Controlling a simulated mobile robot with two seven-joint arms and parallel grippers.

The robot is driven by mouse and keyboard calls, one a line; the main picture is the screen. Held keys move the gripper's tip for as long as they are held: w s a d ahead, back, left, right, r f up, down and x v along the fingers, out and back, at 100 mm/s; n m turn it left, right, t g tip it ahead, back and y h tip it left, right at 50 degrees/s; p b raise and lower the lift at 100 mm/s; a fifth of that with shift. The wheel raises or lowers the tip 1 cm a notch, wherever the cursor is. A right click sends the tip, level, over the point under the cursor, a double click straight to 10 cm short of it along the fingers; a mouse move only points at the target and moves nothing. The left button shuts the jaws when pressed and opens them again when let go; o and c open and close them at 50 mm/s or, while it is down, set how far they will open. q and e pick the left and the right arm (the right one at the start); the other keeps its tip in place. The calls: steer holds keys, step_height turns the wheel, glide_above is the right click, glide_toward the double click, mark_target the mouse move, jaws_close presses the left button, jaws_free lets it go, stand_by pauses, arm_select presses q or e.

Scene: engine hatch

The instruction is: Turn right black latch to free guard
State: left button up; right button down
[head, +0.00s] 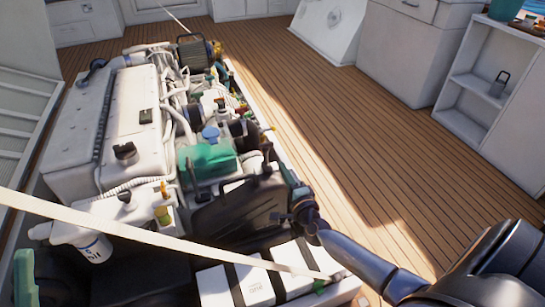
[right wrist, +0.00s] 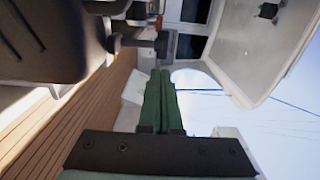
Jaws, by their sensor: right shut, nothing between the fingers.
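The black guard (head: 235,218) covers the near right end of the engine in the head view. It also shows as a dark, blurred panel at the upper left of the right wrist view (right wrist: 50,40). A black knob-like part on a stem (right wrist: 150,42), which looks like the right latch, sticks out from the guard's side. My right gripper (head: 290,178) is beside the guard's right edge. Its green fingers (right wrist: 160,85) are shut and empty, with their tips just below the latch in the wrist picture. I cannot tell whether they touch it.
The white engine block (head: 130,120) with pipes and a green part (head: 207,160) lies beyond the guard. White boxes with black straps (head: 250,284) sit in front. A pale strap (head: 160,238) crosses the foreground. Wooden deck (head: 340,130) is clear to the right.

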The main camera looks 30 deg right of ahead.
mark_target(270, 147)
arm_select(q)
steer(key=f+b, duration=0.2)
steer(key=f, duration=0.1)
steer(key=shift+d+f+b, duration=0.25)
steer(key=shift+f+b, duration=0.1)
steer(key=shift+b, duration=0.05)
arm_select(e)
steer(key=x, duration=0.8)
steer(key=shift+w+a, duration=0.1)
steer(key=shift+w, duration=0.05)
arm_select(q)
steer(key=shift+d+y, duration=0.1)
steer(key=shift+y, duration=0.2)
